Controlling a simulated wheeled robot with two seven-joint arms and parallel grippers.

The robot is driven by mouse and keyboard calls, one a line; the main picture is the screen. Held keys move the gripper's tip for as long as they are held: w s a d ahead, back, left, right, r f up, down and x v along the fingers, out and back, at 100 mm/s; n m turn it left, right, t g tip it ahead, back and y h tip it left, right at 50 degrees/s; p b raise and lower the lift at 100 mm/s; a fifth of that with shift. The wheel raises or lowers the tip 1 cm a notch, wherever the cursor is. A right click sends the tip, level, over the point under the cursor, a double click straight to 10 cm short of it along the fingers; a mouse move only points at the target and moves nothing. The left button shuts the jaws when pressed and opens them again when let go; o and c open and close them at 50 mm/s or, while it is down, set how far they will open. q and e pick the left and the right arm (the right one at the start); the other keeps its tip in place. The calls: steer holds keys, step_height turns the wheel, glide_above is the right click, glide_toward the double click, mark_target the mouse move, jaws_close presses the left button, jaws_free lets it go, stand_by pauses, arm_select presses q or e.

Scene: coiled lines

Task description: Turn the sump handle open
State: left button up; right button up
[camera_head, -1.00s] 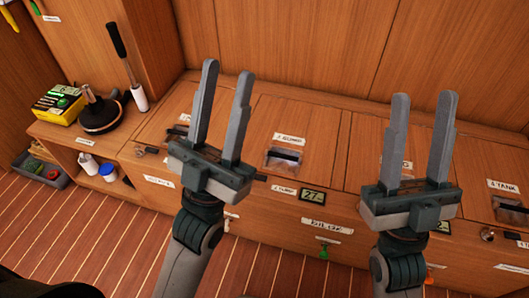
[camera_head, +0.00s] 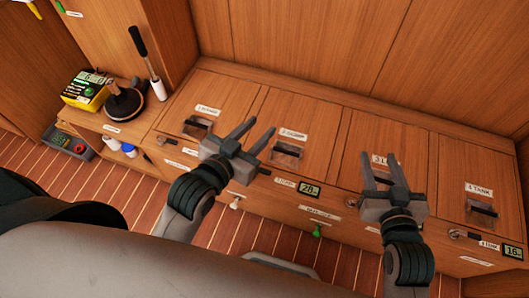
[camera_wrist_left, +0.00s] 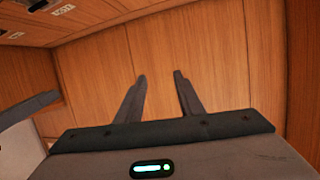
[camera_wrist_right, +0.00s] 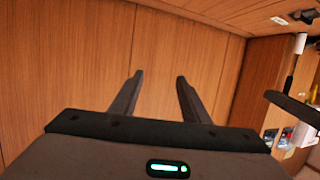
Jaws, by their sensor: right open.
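Two small handles show on the front of the wooden locker bench in the head view: a green one (camera_head: 317,231) under a white label, and a pale one (camera_head: 236,203) to its left. The labels are too small to read surely, so I cannot tell which handle is the sump's. My left gripper (camera_head: 263,126) is open and empty above the bench, up and left of the green handle; its spread fingers show in the left wrist view (camera_wrist_left: 161,75). My right gripper (camera_head: 380,155) is open and empty above the bench to the right; the right wrist view (camera_wrist_right: 158,75) shows bare panelling between its fingers.
The bench lids carry labels and dark recessed pulls (camera_head: 287,152). Small displays (camera_head: 309,190) sit on the front edge. A yellow device (camera_head: 86,90), a black plunger-like item (camera_head: 125,101) and a grey bin (camera_head: 68,141) are at the left. The striped floor in front looks clear.

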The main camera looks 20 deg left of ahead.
arm_select(q)
steer(key=s+a+f+m+g+y+p, duration=0.2)
steer(key=s+a+f+m+g+p, duration=0.25)
steer(key=s+f+g+p, duration=0.55)
arm_select(e)
steer(key=s+d+f+g+h, duration=0.1)
steer(key=s+d+f+g, duration=0.1)
steer(key=s+f+g, duration=0.35)
steer(key=s+d+f+g+h, duration=0.1)
steer(key=s+d+f+g, duration=0.2)
steer(key=s+f, duration=0.5)
arm_select(q)
steer(key=w+a+m+g+h+p, duration=0.1)
steer(key=w+a+m+g+h, duration=0.1)
steer(key=w+m, duration=0.8)
steer(key=w+g+h, duration=0.1)
steer(key=w+g, duration=0.1)
steer(key=w, duration=0.2)
steer(key=shift+a+m+p, duration=0.3)
steer(key=shift+m, duration=0.05)
arm_select(e)
steer(key=s+a+f, duration=0.1)
steer(key=f, duration=1.1)
steer(key=s+a+f, duration=0.1)
steer(key=s+f, duration=0.1)
steer(key=f, duration=1)
steer(key=shift+s+a+f+t, duration=0.25)
steer(key=shift+s+f+t, duration=0.1)
steer(key=shift+t, duration=0.1)
